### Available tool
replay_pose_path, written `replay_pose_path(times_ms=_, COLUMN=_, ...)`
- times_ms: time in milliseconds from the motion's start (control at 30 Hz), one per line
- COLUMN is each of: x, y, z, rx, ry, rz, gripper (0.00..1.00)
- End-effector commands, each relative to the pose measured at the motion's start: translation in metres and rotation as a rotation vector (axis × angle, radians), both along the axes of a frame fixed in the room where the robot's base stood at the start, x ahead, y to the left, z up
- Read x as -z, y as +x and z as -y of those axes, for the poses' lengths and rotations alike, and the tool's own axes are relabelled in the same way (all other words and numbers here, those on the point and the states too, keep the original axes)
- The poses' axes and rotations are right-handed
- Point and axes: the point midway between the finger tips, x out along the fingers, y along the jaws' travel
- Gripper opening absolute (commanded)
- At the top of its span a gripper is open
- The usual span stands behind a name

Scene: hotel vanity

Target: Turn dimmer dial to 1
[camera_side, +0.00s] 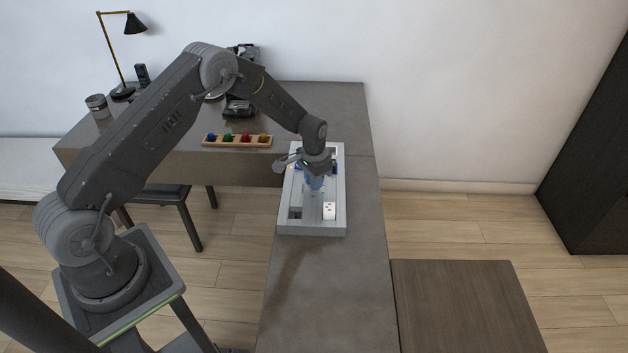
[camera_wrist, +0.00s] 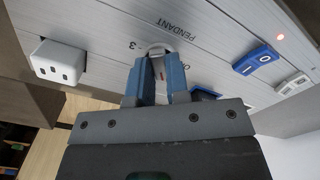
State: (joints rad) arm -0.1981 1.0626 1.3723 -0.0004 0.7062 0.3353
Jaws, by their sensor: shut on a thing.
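A white outlet block (camera_wrist: 58,61) stands out from the panel. A wooden tray of coloured pieces (camera_side: 237,141) lies nearby. The near counter (camera_side: 325,290) is clear.

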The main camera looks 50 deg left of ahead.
Motion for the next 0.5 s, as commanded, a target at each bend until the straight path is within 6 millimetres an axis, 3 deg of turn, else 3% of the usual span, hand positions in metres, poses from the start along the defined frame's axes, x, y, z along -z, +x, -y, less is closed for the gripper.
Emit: replay_pose_path(times_ms=500, x=-0.0001, y=-0.0009, z=-0.0001, rx=0.126, ry=0.000, rz=-0.004, gripper=0.00)
